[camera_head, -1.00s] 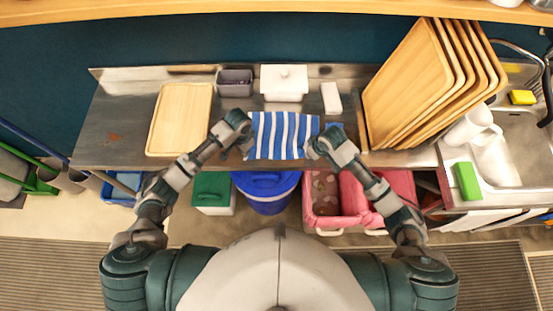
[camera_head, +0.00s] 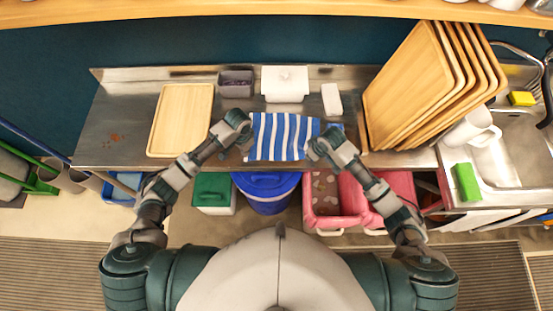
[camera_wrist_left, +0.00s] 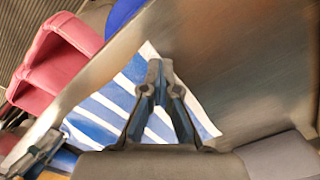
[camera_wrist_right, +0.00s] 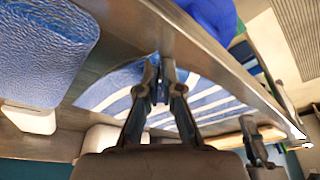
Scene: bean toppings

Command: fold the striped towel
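The blue-and-white striped towel (camera_head: 283,137) lies at the front middle of the steel counter, its stripes running front to back and its near edge at the counter's front edge. My left gripper (camera_head: 248,143) is at its left edge. In the left wrist view the fingers (camera_wrist_left: 160,68) are close together at the edge of the towel (camera_wrist_left: 122,98) and look shut on it. My right gripper (camera_head: 313,148) is at its right side. In the right wrist view the fingers (camera_wrist_right: 159,75) are nearly together at the towel (camera_wrist_right: 205,98). The exact pinch is partly hidden.
A wooden tray (camera_head: 180,120) lies left of the towel. A grey bin (camera_head: 236,83), a white lidded box (camera_head: 284,84) and a white block (camera_head: 331,99) stand behind. Upright wooden trays (camera_head: 408,85) are at the right.

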